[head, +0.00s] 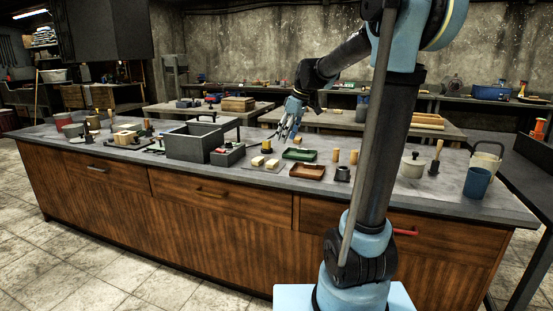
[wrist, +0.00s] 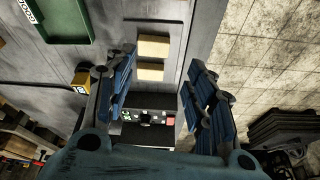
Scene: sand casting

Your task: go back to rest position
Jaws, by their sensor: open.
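My gripper (head: 286,128) is held above the grey worktop (head: 465,201) near the middle of the head view, at the end of my bent arm. In the wrist view my gripper (wrist: 152,90) shows its two blue fingers spread apart, with nothing between them. Two pale blocks (wrist: 153,47) lie on the bench beyond the fingertips in the wrist view. In the head view the pale blocks (head: 258,161) sit just below and left of my gripper. My gripper is apart from them.
A green tray (head: 299,154) and a brown tray (head: 307,171) lie right of the blocks. A grey open box (head: 194,144) stands to the left. Free air lies above the bench.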

